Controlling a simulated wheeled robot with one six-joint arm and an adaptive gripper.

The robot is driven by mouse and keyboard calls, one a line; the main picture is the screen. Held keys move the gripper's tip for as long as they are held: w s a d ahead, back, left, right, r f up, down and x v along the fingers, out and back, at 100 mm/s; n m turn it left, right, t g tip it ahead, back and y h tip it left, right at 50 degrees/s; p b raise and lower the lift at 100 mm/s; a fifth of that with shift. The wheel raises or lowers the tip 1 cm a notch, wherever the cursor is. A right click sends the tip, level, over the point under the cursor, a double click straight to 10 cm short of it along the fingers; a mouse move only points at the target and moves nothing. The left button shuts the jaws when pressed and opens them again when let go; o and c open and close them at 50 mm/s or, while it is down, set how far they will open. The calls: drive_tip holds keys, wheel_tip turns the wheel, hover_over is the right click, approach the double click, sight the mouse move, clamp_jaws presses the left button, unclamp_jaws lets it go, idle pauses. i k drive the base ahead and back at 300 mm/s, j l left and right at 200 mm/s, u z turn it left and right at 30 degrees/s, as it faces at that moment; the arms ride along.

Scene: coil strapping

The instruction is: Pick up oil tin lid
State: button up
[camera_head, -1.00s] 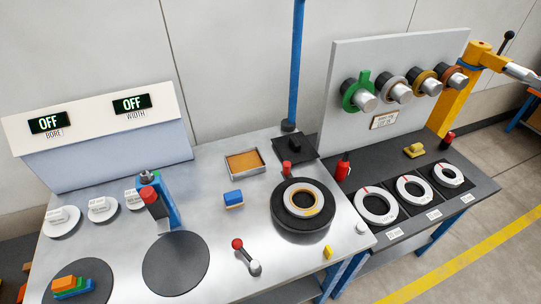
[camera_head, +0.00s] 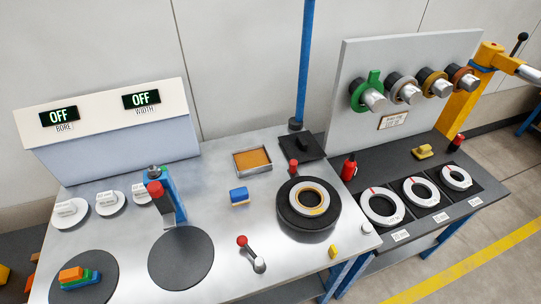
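No part is clearly marked as the oil tin lid. An open rectangular tin (camera_head: 237,155) with a flat orange filling stands at the back middle of the metal bench. Behind it to the right lies a flat dark square plate (camera_head: 313,148) with a small raised block on it; I cannot tell whether this is the lid. A red bottle-like can (camera_head: 349,170) with a dark top stands upright on the dark bench to the right. My gripper is not in view.
The metal bench (camera_head: 215,215) holds a dark turntable with a ring (camera_head: 284,212), a blue block (camera_head: 238,196), a red-knobbed lever (camera_head: 250,252) and a blue post (camera_head: 174,196). Several white rings (camera_head: 382,222) lie on the right bench. A tall blue pole (camera_head: 303,70) rises behind.

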sight(302, 147)
drive_tip(key=i+l+u, duration=0.15)
drive_tip(key=l+u, duration=0.25)
drive_tip(key=i+l+u, duration=0.1)
drive_tip(key=l+u, duration=0.25)
drive_tip(key=i+l+u, duration=0.1)
drive_tip(key=l+u, duration=0.65)
drive_tip(key=k+j, duration=0.15)
drive_tip(key=i+l, duration=0.1)
drive_tip(key=i, duration=0.1)
